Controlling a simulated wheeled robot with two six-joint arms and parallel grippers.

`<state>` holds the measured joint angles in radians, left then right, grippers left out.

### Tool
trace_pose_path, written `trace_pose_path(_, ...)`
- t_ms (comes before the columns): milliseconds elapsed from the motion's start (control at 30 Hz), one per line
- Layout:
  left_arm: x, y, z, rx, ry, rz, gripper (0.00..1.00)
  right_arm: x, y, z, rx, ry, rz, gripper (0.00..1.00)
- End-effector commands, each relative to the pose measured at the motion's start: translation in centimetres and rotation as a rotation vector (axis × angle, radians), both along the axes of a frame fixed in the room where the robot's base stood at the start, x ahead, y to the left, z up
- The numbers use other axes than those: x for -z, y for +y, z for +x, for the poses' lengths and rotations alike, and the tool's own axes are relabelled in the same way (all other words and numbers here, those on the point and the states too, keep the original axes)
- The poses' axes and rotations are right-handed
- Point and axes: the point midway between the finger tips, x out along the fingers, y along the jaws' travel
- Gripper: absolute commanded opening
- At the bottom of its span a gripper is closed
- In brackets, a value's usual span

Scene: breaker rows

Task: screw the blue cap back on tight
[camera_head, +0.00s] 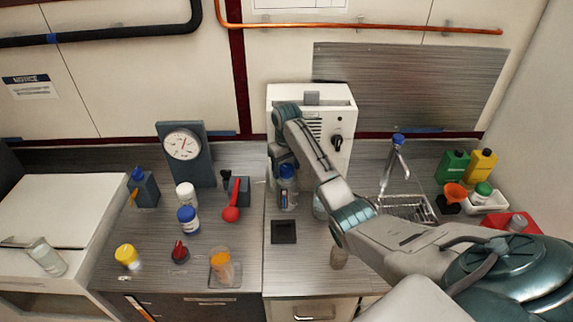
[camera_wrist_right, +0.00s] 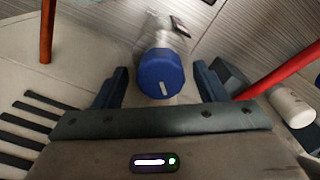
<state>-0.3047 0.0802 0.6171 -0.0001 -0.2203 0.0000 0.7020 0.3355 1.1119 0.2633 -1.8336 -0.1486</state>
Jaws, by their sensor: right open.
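A clear bottle (camera_head: 289,197) with a dark label stands on the counter in front of the white machine, with the blue cap (camera_head: 288,171) at its top. In the right wrist view, the blue cap (camera_wrist_right: 161,74) with a white mark shows between the fingers, over the clear bottle (camera_wrist_right: 160,32). I cannot tell how tightly it sits. My right gripper (camera_wrist_right: 162,88) is open, its two dark fingers on either side of the cap with gaps visible. In the head view my wrist partly hides the cap. My left gripper is not in view.
The white machine (camera_head: 345,105) stands close behind. A black square pad (camera_head: 284,232) lies in front. A wire rack (camera_head: 407,209) is to the right, partly behind my arm.

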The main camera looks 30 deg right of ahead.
Motion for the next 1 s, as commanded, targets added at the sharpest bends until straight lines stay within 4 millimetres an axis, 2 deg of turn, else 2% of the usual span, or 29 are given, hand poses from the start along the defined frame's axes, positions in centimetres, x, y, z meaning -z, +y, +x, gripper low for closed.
trace_pose_path(100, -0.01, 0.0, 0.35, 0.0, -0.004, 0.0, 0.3, -0.01, 0.01, 0.0, 0.0, 0.0, 0.0, 0.65)
trace_pose_path(133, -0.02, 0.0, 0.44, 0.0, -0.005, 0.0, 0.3, -0.01, 0.01, 0.0, 0.0, 0.0, 0.0, 0.62)
trace_pose_path(333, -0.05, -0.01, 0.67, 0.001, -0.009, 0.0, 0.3, -0.03, 0.01, 0.0, 0.0, 0.0, 0.0, 0.22)
trace_pose_path(467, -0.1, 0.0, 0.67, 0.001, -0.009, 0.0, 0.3, -0.06, 0.0, 0.0, 0.009, 0.0, 0.0, 0.22)
trace_pose_path(567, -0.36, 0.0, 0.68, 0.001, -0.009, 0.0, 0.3, -0.14, 0.01, -0.01, 0.085, 0.001, 0.0, 0.22)
trace_pose_path(1000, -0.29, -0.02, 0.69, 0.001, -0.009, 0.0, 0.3, -0.03, 0.01, 0.0, 0.685, 0.001, -0.001, 0.22)
